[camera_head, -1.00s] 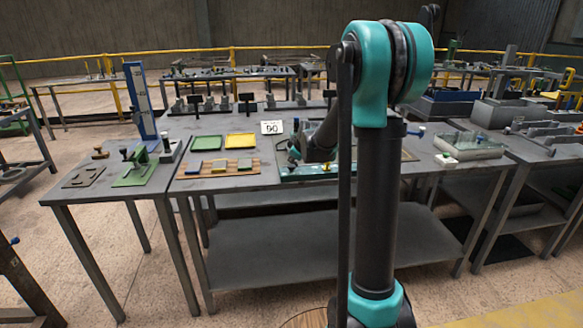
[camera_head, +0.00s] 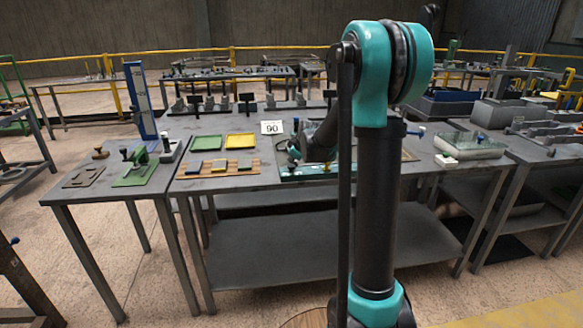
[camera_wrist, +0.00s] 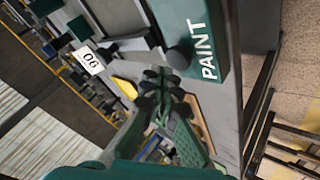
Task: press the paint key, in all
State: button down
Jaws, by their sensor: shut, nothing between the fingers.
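In the wrist view a dark green panel (camera_wrist: 193,22) carries the white word PAINT. A dark rounded knob (camera_wrist: 179,57) lies at the panel's edge beside that word and looks like the paint key. My gripper (camera_wrist: 164,84) is shut and empty, with its dark fingertips just short of the knob in the picture. I cannot tell whether they touch it. In the head view the green panel (camera_head: 312,172) lies on the middle table, partly hidden by my arm. My gripper there (camera_head: 293,153) is small, low over the panel's left part.
To the left are a green tray (camera_head: 208,143), a yellow tray (camera_head: 240,140) and a wooden board (camera_head: 240,169) with coloured blocks. A glass-topped box (camera_head: 470,145) is at the right.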

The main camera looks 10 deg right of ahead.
aim_at(292, 167)
jog(key=shift+f, duration=0.15)
jog(key=shift+f, duration=0.25)
jog(key=shift+f, duration=0.6)
dwell(1.1)
dwell(0.3)
jog(key=shift+r, duration=1)
jog(key=shift+r, duration=2.55)
